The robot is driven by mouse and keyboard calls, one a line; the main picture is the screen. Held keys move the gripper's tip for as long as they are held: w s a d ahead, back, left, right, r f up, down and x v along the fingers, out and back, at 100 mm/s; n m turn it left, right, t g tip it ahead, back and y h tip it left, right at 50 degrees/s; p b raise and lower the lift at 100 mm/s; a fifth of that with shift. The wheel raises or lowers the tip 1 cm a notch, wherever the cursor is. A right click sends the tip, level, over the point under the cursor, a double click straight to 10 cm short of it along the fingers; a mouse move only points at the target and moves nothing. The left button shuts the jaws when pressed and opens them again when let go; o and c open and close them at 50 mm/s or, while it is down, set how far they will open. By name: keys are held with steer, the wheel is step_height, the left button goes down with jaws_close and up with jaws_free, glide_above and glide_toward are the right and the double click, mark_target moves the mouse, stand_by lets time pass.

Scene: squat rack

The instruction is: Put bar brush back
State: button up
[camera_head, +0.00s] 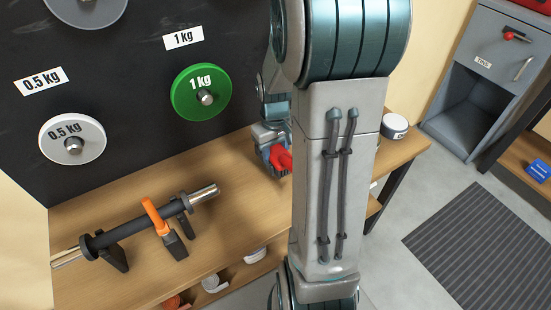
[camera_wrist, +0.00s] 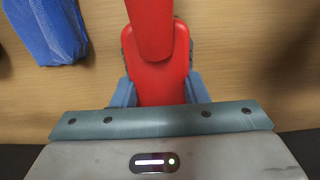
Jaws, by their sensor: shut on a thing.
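My gripper (camera_wrist: 158,84) is shut on a red object, which I take to be the bar brush (camera_wrist: 152,30). Its red body runs from between the two blue-grey fingers up past the top edge of the wrist view. No bristles show. In the head view, my gripper (camera_head: 268,143) is partly behind my arm, over the right part of the wooden bench. Part of the red brush (camera_head: 280,157) shows there beside my arm. Whether it touches the bench cannot be told.
The wooden bench (camera_head: 230,160) holds a short bar (camera_head: 135,222) on stands with an orange clip (camera_head: 153,215). A white round item (camera_head: 394,126) sits at its right end. A black board behind carries a green plate (camera_head: 190,106). Blue cloth-like material (camera_wrist: 48,30) shows in the wrist view.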

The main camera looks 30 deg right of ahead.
mark_target(276, 159)
steer(key=shift+f, duration=1.35)
steer(key=shift+f+b, duration=0.15)
steer(key=shift+b, duration=0.15)
steer(key=o, duration=1.1)
